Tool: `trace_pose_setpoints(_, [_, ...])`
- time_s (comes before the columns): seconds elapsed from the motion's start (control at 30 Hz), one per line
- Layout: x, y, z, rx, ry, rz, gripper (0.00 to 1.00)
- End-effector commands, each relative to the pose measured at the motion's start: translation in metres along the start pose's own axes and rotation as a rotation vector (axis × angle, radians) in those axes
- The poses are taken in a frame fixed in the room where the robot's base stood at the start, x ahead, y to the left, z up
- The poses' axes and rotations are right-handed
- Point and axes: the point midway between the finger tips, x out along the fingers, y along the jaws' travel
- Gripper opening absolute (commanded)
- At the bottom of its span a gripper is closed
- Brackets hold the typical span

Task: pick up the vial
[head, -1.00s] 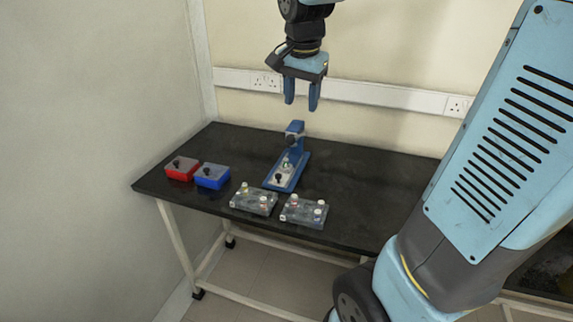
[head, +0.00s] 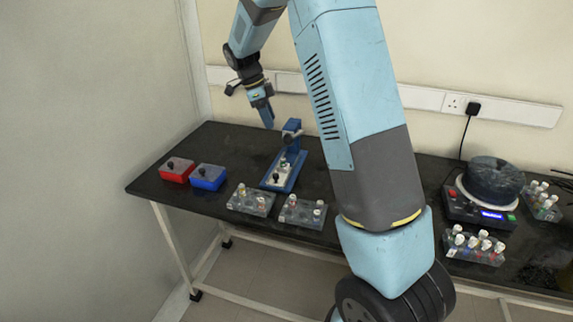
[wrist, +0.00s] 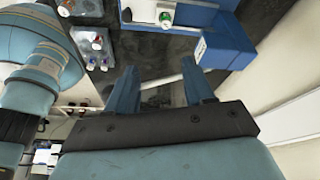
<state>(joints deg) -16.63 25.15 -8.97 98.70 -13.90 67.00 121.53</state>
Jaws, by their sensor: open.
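Several capped vials are in view, and I cannot tell which one the task means. A vial (wrist: 166,18) with a green and white top shows on the blue stand (head: 284,181) in the wrist view. Other vials stand in a clear left rack (head: 250,201) and a clear right rack (head: 302,212) at the table's front. My gripper (head: 267,119) is open and empty, in the air above and behind the blue stand. In the wrist view its two fingers (wrist: 161,76) are apart, with bare dark table between them and the stand beyond.
A red box (head: 176,172) and a blue box (head: 208,179) sit left on the black table (head: 220,143). A round device (head: 493,180) and more vial racks (head: 474,247) stand at the right. The blue stand has a tall upright post (head: 291,132) near my gripper.

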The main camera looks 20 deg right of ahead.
Motion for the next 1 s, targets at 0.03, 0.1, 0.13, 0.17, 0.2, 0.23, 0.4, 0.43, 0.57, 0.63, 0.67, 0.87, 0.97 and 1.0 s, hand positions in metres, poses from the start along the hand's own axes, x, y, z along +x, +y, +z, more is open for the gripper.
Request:
trace_pose_setpoints(0.03, [0.007,-0.005,0.008,0.028,0.016,0.006,0.52])
trace_pose_setpoints(0.1, [0.013,-0.011,0.015,0.069,0.032,0.01,0.52])
trace_pose_setpoints(0.13, [0.016,-0.013,0.018,0.083,0.038,0.012,0.52])
trace_pose_setpoints(0.17, [0.018,-0.014,0.021,0.095,0.043,0.013,0.52])
trace_pose_setpoints(0.2, [0.019,-0.015,0.023,0.107,0.047,0.013,0.52])
trace_pose_setpoints(0.23, [0.02,-0.016,0.025,0.115,0.05,0.013,0.52])
trace_pose_setpoints(0.4, [0.032,-0.017,0.028,0.127,0.057,0.016,0.52])
trace_pose_setpoints(0.43, [0.036,-0.016,0.028,0.127,0.058,0.017,0.52])
trace_pose_setpoints(0.57, [0.058,-0.015,0.027,0.125,0.057,0.016,0.52])
trace_pose_setpoints(0.63, [0.071,-0.015,0.026,0.125,0.058,0.016,0.52])
trace_pose_setpoints(0.67, [0.076,-0.015,0.026,0.125,0.057,0.016,0.52])
trace_pose_setpoints(0.87, [0.101,-0.015,0.025,0.123,0.056,0.014,0.52])
trace_pose_setpoints(0.97, [0.106,-0.014,0.025,0.123,0.055,0.013,0.52])
trace_pose_setpoints(1.0, [0.107,-0.014,0.025,0.123,0.056,0.013,0.52])
